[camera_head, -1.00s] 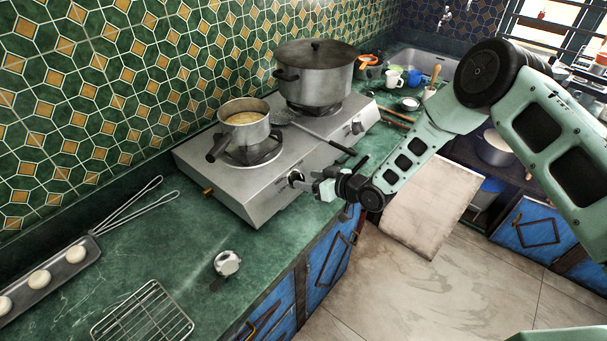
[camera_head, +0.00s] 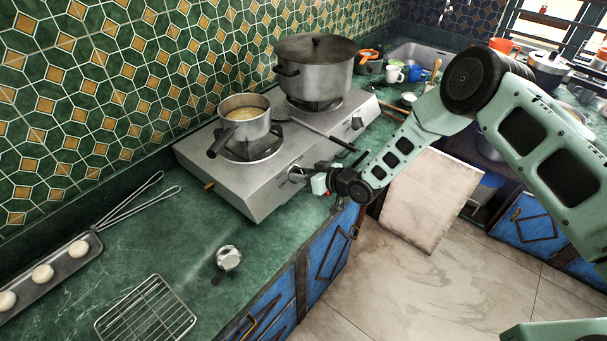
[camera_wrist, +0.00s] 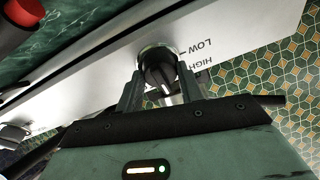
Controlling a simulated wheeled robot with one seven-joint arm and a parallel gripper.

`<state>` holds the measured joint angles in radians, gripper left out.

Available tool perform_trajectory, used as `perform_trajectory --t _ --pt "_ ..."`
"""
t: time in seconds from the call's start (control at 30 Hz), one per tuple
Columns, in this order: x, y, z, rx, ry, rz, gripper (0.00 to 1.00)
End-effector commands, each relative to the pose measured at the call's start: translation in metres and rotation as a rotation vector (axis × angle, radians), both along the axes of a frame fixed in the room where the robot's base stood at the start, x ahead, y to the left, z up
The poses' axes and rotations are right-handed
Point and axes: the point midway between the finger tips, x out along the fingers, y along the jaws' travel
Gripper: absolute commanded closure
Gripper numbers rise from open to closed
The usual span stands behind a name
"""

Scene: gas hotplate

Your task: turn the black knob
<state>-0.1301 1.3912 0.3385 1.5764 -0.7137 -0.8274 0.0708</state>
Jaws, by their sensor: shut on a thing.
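The gas hotplate (camera_head: 240,198) is a silver two-burner stove on the green counter. Its near black knob (camera_wrist: 157,62), on the front panel, sits between the two fingers in the wrist view, beside the printed words LOW and HIGH. My gripper (camera_wrist: 160,88) is shut on this knob. In the head view my gripper (camera_head: 305,177) reaches the stove's front from the right and mostly hides the knob. A second knob (camera_head: 357,123) sits farther back on the same front panel.
A small pan (camera_head: 245,125) with yellowish contents stands on the near burner. A large lidded pot (camera_head: 314,75) stands on the far one. A skimmer (camera_head: 310,128) lies between, its handle extending past the front edge. A wire rack (camera_head: 145,315) lies front left.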

Motion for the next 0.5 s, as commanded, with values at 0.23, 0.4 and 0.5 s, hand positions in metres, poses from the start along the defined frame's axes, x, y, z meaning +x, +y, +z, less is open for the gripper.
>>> perform_trajectory --t 0.23,0.4,0.5 --pt "-0.0003 0.0003 -0.0037 -0.044 -0.057 0.044 0.85" --pt "0.0000 0.0003 -0.0053 -0.108 -0.140 0.105 0.85" --pt "-0.0003 0.0010 -0.0058 -0.155 -0.201 0.153 0.85"
